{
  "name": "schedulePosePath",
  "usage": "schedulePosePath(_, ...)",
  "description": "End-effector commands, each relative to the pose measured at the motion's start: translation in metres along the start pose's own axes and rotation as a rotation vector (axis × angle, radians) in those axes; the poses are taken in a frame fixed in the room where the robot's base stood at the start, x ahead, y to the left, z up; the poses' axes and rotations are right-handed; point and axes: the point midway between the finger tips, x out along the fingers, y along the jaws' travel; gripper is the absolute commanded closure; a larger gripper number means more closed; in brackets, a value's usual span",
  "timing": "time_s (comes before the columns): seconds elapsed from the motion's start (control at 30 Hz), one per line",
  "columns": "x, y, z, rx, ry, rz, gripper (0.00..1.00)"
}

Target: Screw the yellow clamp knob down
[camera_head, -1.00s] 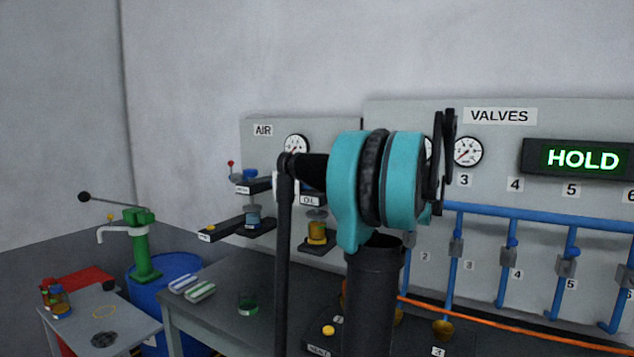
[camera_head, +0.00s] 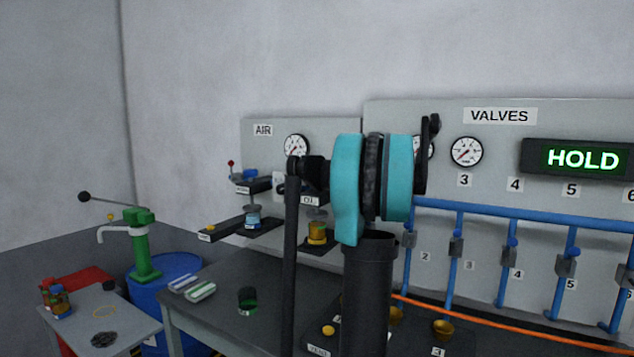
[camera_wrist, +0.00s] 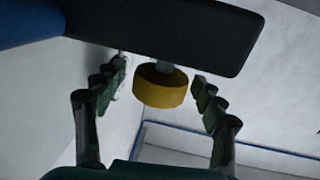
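The yellow knob (camera_wrist: 160,88) shows in the wrist view, hanging on a short grey stem under a dark bar (camera_wrist: 190,35). My gripper (camera_wrist: 161,80) is open, with one dark green finger on either side of the knob. A narrow gap shows at both sides, so the fingers do not appear to press on it. In the head view my arm fills the middle, and my gripper is not visible there. I cannot tell which part of the head view this knob belongs to.
A grey bench (camera_head: 225,275) holds striped blocks (camera_head: 200,292) and a dark green cup (camera_head: 247,300). The valve panel (camera_head: 460,125) with blue pipes is at right. A blue drum (camera_head: 150,300) and green hand pump (camera_head: 143,245) stand at left.

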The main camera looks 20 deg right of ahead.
Motion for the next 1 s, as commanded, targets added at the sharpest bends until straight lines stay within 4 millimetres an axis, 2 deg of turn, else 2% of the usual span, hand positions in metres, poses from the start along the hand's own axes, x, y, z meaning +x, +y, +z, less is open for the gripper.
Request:
schedulePosePath(0.07,-0.0002,0.0000,0.0000,0.000,0.000,0.000,0.39)
schedulePosePath(0.4,-0.0004,0.0000,0.0000,0.000,0.000,0.000,0.81)
schedulePosePath(0.77,-0.0005,-0.0012,0.0001,0.000,0.000,0.063,0.81)
schedulePosePath(1.0,-0.0003,-0.0027,0.0000,0.000,0.000,0.225,0.81)
